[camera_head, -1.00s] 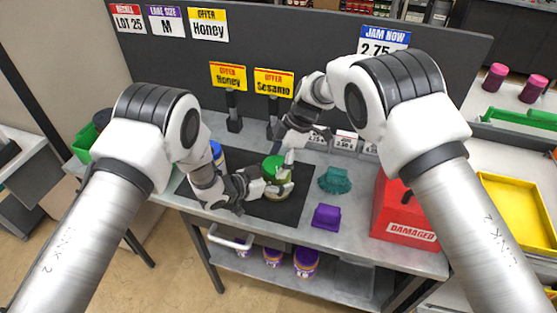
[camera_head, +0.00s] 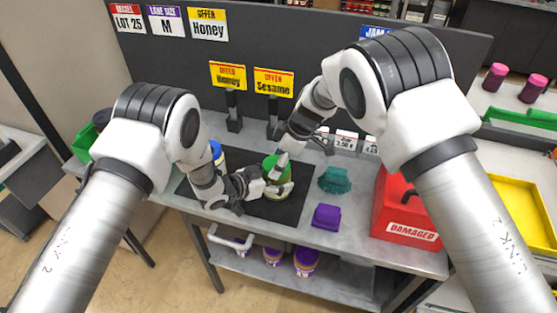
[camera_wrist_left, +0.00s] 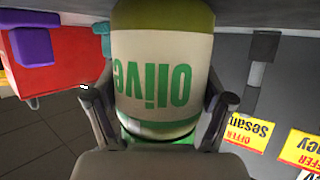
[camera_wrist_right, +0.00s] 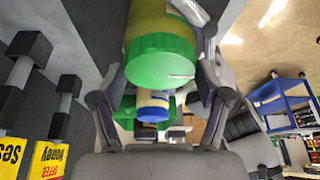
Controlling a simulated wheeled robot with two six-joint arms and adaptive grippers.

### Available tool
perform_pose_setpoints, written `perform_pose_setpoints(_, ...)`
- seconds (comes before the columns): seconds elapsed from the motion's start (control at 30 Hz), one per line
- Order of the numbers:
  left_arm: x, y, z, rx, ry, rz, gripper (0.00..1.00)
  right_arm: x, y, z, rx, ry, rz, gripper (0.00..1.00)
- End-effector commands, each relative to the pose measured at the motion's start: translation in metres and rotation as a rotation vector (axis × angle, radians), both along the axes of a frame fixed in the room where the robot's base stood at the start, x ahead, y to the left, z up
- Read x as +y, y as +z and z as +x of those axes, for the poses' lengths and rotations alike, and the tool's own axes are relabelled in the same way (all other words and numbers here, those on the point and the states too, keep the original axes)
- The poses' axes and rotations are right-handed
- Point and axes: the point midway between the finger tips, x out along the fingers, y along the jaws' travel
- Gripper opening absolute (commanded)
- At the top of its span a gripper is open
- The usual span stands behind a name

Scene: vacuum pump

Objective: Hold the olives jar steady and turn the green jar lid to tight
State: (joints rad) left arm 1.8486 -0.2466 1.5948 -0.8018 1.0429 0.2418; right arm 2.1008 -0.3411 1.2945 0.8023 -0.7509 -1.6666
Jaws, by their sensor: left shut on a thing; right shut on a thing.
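The olives jar (camera_wrist_left: 165,70) fills the left wrist view, with a white label and green letters upside down in that picture. In the head view it stands upright on the dark mat (camera_head: 285,208). My left gripper (camera_head: 272,190) is shut around the jar's body from the left. The green jar lid (camera_wrist_right: 160,60) sits on top of the jar and also shows in the head view (camera_head: 272,163). My right gripper (camera_head: 282,160) comes from above and is shut on the lid. The lid's thread and any gap under it cannot be made out.
A blue-lidded jar (camera_head: 216,150) stands left of my left gripper. A teal piece (camera_head: 335,180) and a purple piece (camera_head: 326,216) lie to the right, before a red DAMAGED box (camera_head: 405,215). Sign stands (camera_head: 234,115) stand behind on the table.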

Motion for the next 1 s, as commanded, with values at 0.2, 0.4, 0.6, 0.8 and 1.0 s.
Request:
perform_pose_setpoints(0.2,-0.0009,0.0001,-0.0004,-0.001,-0.003,0.000,0.23,0.0005,-0.0016,-0.0013,0.002,-0.086,-0.001,0.41)
perform_pose_setpoints(0.4,-0.0009,0.0002,-0.0003,-0.001,-0.003,0.000,0.23,0.0002,-0.0021,-0.0019,0.004,-0.113,-0.001,0.41)
perform_pose_setpoints(0.6,-0.0009,0.0003,-0.0003,-0.002,-0.003,-0.001,0.23,0.0002,-0.0022,-0.0019,0.003,-0.115,-0.001,0.41)
perform_pose_setpoints(0.8,-0.0009,0.0003,-0.0002,-0.002,-0.003,-0.001,0.23,0.0002,-0.0020,-0.0018,0.003,-0.114,-0.001,1.00)
perform_pose_setpoints(1.0,-0.0005,0.0003,0.0000,-0.001,-0.001,0.000,0.23,0.0001,-0.0012,-0.0012,0.002,-0.113,-0.001,1.00)
